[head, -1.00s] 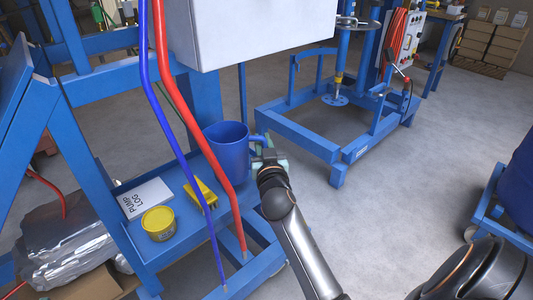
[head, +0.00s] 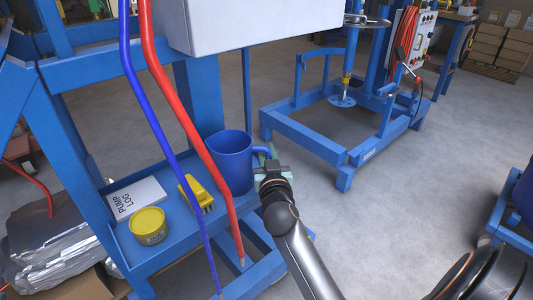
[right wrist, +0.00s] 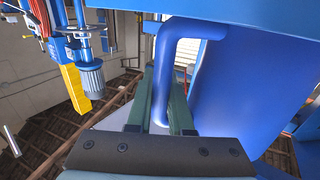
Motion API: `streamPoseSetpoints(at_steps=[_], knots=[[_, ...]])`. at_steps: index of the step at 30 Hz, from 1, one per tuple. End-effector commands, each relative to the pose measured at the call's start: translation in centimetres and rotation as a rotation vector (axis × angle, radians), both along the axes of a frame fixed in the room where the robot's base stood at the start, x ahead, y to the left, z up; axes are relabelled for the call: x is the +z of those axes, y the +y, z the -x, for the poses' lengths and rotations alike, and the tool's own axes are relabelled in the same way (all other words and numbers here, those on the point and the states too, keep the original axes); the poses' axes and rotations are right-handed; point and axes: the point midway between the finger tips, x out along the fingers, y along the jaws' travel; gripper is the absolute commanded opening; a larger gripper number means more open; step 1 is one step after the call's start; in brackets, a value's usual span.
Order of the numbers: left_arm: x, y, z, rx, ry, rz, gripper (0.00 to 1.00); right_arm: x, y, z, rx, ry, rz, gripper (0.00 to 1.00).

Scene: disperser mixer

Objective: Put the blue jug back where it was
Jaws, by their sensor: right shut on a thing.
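The blue jug (head: 229,162) is upright at the right end of the blue shelf (head: 187,232) in the head view, partly behind the red hose. I cannot tell whether its base touches the shelf. My right gripper (head: 268,158) is at the jug's right side, shut on its handle. In the right wrist view the fingers (right wrist: 165,105) are on either side of the blue handle (right wrist: 163,80), with the jug's wall (right wrist: 245,100) filling the right. My left gripper is out of view.
On the shelf are a yellow tool (head: 196,193), a yellow tin (head: 149,226) and a pump log (head: 134,197). A red hose (head: 186,108) and blue hose (head: 157,108) hang in front. A grey box (head: 255,22) is above. Open floor (head: 400,210) lies right.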

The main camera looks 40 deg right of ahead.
Motion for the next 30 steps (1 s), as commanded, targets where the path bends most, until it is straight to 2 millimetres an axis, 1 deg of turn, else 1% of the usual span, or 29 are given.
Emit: streamPoseSetpoints(at_steps=[4, 8, 9, 16, 30], knots=[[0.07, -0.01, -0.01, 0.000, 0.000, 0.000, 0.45, 0.14, 0.01, -0.02, 0.000, -0.001, 0.000, 0.00], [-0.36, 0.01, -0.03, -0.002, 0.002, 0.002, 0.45, -0.33, 0.01, -0.02, 0.000, -0.002, -0.001, 0.00], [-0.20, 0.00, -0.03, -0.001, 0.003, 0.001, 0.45, -0.21, 0.00, -0.02, 0.000, 0.000, 0.000, 0.23], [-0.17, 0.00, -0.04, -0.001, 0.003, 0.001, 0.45, -0.19, -0.01, -0.03, 0.000, 0.000, 0.000, 0.49], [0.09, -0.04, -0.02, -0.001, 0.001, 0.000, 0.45, 0.09, -0.04, -0.07, 0.001, 0.000, 0.000, 0.49]])
